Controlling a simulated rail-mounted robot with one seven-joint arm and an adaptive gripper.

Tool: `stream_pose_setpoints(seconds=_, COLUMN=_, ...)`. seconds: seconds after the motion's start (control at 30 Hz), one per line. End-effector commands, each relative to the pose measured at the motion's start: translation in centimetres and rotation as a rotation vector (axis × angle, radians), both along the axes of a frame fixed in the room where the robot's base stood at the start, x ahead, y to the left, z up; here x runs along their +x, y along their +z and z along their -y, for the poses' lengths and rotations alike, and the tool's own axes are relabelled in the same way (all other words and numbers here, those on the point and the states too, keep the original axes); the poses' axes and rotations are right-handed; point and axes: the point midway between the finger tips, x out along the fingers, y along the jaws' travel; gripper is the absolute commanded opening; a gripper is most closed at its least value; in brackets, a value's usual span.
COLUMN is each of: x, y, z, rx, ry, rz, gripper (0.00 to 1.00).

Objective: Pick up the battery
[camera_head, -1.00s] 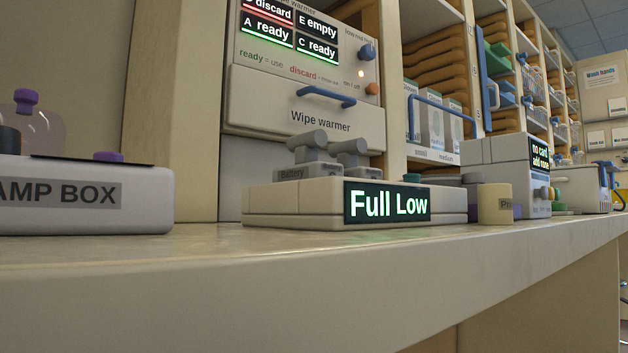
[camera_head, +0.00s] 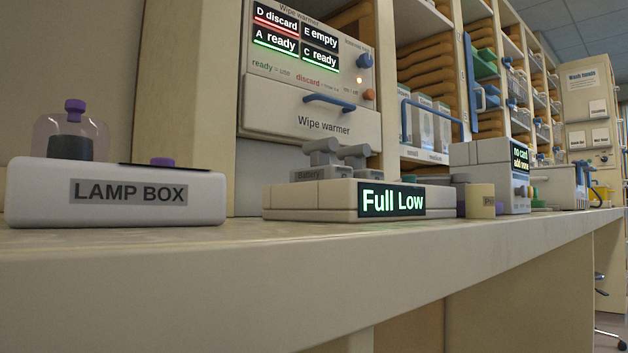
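Two grey batteries with rounded, T-shaped handles stand side by side on a low white charger (camera_head: 310,202) on the counter. The left battery (camera_head: 321,160) has a label reading "Battery". That green-lit display (camera_head: 391,200) reads "Full Low". My gripper is not in view.
A lamp box (camera_head: 115,195) with a clear dome stands at the left of the counter (camera_head: 250,262). The wipe warmer (camera_head: 325,122) is behind the charger. A cream cup-like item (camera_head: 480,201) and a "no card" device (camera_head: 495,175) stand to its right. The front strip of counter is clear.

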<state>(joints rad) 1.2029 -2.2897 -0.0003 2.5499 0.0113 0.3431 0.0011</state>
Motion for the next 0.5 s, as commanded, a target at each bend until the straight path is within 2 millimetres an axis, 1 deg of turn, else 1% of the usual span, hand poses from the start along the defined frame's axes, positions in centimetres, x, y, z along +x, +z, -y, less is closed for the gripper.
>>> stream_pose_setpoints(seconds=0.43, x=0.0, y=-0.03, z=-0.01, rx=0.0, ry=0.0, rz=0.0, gripper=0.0)
stream_pose_setpoints(seconds=0.5, x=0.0, y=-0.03, z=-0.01, rx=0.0, ry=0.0, rz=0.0, gripper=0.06)
